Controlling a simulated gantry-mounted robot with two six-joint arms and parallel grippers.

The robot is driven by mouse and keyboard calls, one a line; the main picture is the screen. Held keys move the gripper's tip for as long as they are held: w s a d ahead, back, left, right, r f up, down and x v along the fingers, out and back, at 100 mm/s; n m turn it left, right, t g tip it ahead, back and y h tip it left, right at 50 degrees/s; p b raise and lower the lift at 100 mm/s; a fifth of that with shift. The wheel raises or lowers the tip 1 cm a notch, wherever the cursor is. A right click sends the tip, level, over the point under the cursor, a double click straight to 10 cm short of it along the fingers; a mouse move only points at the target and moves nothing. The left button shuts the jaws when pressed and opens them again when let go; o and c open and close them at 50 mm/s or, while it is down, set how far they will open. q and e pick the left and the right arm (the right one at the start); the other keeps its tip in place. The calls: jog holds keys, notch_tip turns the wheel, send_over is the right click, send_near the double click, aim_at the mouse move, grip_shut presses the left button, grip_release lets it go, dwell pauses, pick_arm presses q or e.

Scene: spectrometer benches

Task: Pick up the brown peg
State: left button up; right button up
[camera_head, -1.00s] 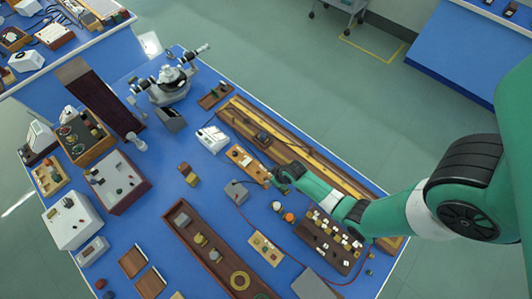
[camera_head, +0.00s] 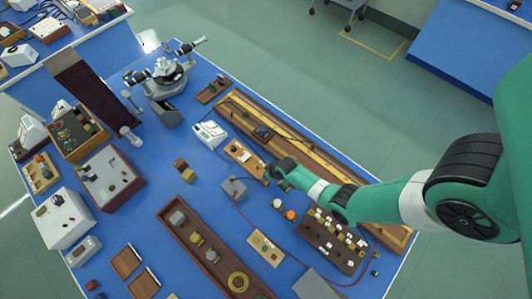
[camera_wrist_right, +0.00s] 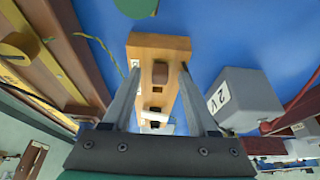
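The brown peg (camera_wrist_right: 160,72) is a small, dark brown block. It stands on a light wooden board (camera_wrist_right: 145,44), near the board's far end in the right wrist view. My right gripper (camera_wrist_right: 159,68) is open, with one finger on each side of the board and the peg between them in the picture. I see no contact with the peg, and cannot tell the fingertips' height. In the head view, my right gripper (camera_head: 273,172) is over the near end of the same board (camera_head: 235,150), and the peg cannot be made out. My left gripper is not in view.
A grey box marked "2 V" (camera_wrist_right: 243,98) stands close to the right finger. A long wooden instrument (camera_head: 315,160) lies along the board's other side. A red cable (camera_head: 240,212) runs nearby. Orange and white round items (camera_head: 284,210) and a dark tray of pieces (camera_head: 330,243) stand nearer.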

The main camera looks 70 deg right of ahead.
grip_shut()
jog(key=shift+r, duration=0.15)
jog(key=shift+r, duration=0.3)
notch_tip(320, 180, up, 3)
jog(key=shift+f+p, duration=0.1)
jog(key=shift+p, duration=0.95)
jog(key=s+a+r+p, duration=0.9)
jog(key=a+r+p, duration=0.1)
jog(key=r, duration=0.2)
jog(key=shift+a+r, duration=0.2)
jog(key=shift+a, duration=0.1)
